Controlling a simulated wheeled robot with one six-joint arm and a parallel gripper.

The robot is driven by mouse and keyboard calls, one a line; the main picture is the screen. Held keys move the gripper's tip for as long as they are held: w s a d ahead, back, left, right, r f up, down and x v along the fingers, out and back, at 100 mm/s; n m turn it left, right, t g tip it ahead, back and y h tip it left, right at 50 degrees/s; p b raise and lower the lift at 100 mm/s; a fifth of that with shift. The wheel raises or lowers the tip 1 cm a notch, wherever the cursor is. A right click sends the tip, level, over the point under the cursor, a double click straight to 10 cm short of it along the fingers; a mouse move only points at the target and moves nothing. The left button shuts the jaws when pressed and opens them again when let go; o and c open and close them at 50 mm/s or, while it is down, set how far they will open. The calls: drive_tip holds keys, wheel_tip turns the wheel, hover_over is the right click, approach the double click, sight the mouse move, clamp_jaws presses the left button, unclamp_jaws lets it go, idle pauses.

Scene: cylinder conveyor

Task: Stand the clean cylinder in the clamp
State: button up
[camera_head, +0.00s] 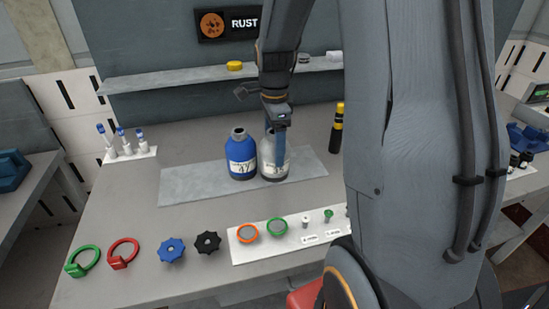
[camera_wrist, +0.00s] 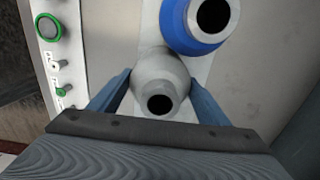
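Two bottle-shaped cylinders stand upright side by side on a grey plate (camera_head: 190,186). The left one is blue (camera_head: 241,158) with a dark open mouth and a pale label; it also shows at the top of the wrist view (camera_wrist: 190,38). The right one is grey-white (camera_head: 272,172) with a label I cannot read. My gripper (camera_head: 282,143) reaches down over the grey-white cylinder. In the wrist view its blue fingers (camera_wrist: 160,88) lie on either side of this cylinder (camera_wrist: 158,72). I cannot tell whether they touch it. I cannot make out a clamp or any rust.
A black-yellow cylinder (camera_head: 337,130) stands right of the plate. Capped tubes (camera_head: 122,142) stand at left. Rings (camera_head: 84,261), knobs (camera_head: 171,250) and a white panel (camera_head: 262,252) lie in front. My arm hides the right side.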

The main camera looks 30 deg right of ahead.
drive_tip(key=shift+r, duration=0.1)
drive_tip(key=c, duration=1.3)
